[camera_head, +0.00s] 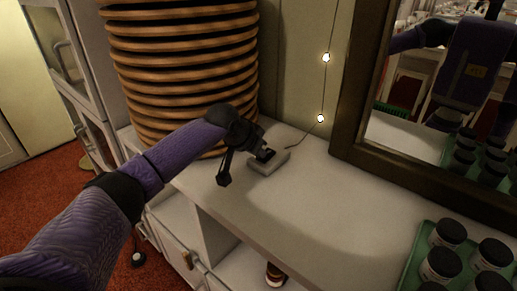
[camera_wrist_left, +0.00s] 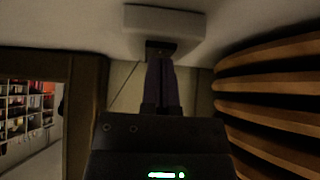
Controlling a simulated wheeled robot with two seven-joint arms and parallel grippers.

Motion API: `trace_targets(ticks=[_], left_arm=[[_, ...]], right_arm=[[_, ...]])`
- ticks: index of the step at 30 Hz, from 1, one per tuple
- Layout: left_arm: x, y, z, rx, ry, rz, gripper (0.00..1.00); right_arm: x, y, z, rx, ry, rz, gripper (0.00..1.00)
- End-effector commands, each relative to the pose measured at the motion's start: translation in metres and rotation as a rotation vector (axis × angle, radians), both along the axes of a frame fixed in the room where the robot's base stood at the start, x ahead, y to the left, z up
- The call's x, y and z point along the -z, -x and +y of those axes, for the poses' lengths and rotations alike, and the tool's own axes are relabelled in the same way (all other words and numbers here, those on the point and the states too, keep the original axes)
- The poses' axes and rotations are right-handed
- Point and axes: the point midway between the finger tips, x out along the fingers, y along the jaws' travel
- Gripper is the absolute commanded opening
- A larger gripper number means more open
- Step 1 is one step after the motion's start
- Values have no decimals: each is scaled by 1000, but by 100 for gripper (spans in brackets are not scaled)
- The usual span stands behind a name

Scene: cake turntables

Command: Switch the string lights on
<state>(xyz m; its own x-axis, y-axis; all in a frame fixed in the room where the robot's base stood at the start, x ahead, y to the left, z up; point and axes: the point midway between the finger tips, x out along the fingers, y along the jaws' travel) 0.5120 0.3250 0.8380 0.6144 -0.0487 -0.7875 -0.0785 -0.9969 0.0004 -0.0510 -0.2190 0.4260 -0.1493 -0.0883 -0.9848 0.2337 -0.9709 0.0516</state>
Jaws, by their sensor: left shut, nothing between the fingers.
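The string lights hang on a thin dark wire along the back wall. Two bulbs (camera_head: 326,58) glow white. The wire runs down to a small pale switch box (camera_head: 283,163) on the white counter. My left gripper (camera_head: 264,153) is over the box, its shut fingertips at the dark switch on its top. The left wrist view shows the pale box (camera_wrist_left: 165,21) at the top, with my shut left fingers (camera_wrist_left: 161,62) reaching to the dark switch part. Whether they touch or press it I cannot tell. My right gripper is not in view.
A tall ribbed wooden stack (camera_head: 185,60) stands close behind my left arm. A dark-framed mirror (camera_head: 350,110) leans at the back right. A green tray (camera_head: 412,262) of dark-lidded jars stands front right. The counter (camera_head: 330,210) between is clear.

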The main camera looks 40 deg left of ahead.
Motion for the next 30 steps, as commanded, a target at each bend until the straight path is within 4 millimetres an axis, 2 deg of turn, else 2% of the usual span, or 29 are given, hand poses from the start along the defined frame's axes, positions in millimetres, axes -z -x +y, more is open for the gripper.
trace_targets(ticks=[12, 22, 25, 30], left_arm=[[-17, 0, 0, 0, 1, -1, 0], [-18, 1, 0, 0, 0, 0, 0], [-30, 9, 1, 1, -2, -1, 0], [-63, 32, 3, 1, -3, -2, 0]], right_arm=[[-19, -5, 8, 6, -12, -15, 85], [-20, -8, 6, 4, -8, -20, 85], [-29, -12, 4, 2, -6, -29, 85], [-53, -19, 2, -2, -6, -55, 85]])
